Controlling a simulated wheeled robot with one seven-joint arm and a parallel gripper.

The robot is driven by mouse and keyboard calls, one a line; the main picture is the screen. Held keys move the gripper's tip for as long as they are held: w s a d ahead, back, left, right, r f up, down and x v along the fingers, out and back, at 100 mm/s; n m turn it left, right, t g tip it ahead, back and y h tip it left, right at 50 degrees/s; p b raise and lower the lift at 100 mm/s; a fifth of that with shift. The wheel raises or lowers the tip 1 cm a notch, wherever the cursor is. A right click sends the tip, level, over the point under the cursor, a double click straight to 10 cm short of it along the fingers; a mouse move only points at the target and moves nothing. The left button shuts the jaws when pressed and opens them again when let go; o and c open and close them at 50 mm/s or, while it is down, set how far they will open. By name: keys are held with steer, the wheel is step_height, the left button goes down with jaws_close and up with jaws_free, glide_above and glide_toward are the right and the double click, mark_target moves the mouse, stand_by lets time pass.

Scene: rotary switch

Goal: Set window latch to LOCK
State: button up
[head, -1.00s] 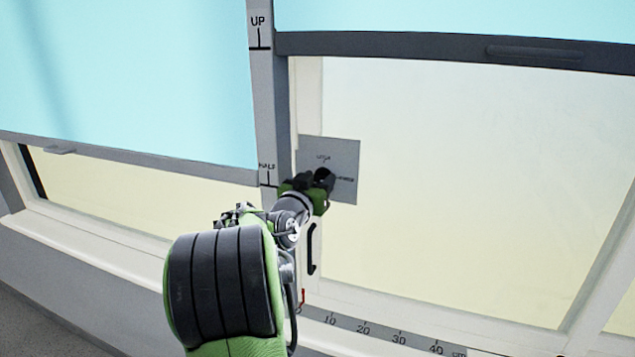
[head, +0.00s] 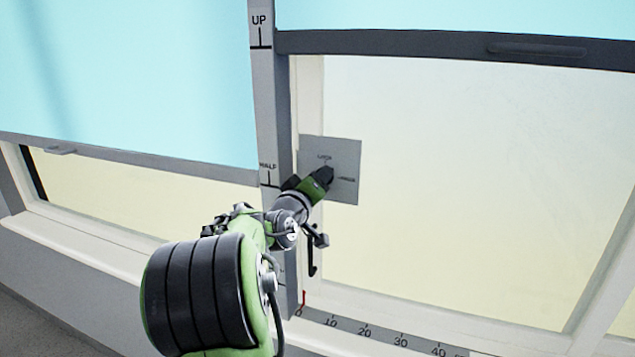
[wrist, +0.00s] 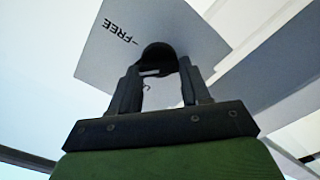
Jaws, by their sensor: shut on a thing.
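The latch plate (head: 345,155) is a grey square on the window frame, with small blurred labels at its top and right in the head view. In the wrist view the plate (wrist: 185,30) shows the word FREE. The dark latch knob (wrist: 158,54) stands out from the plate between my fingertips. My gripper (wrist: 158,72) is shut on the knob, one finger on each side.
A post (head: 262,110) marked UP and HALF stands left of the plate. A ruler scale (head: 365,332) runs along the sill. The glass right of the plate is clear.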

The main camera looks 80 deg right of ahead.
steer(key=shift+w+f+n+p, duration=0.1)
steer(key=shift+n+p, duration=0.55)
steer(key=shift+n, duration=1.45)
steer(key=shift+w+f+n+p, duration=0.1)
steer(key=shift+n+p, duration=0.5)
steer(key=shift+n, duration=1.5)
steer(key=shift+s, duration=0.1)
steer(key=o, duration=1.1)
steer(key=shift+c, duration=0.2)
steer(key=w+a+b, duration=0.1)
steer(key=a+b, duration=0.1)
steer(key=a, duration=1.3)
steer(key=shift+w+a, duration=0.25)
steer(key=shift+a, duration=0.15)
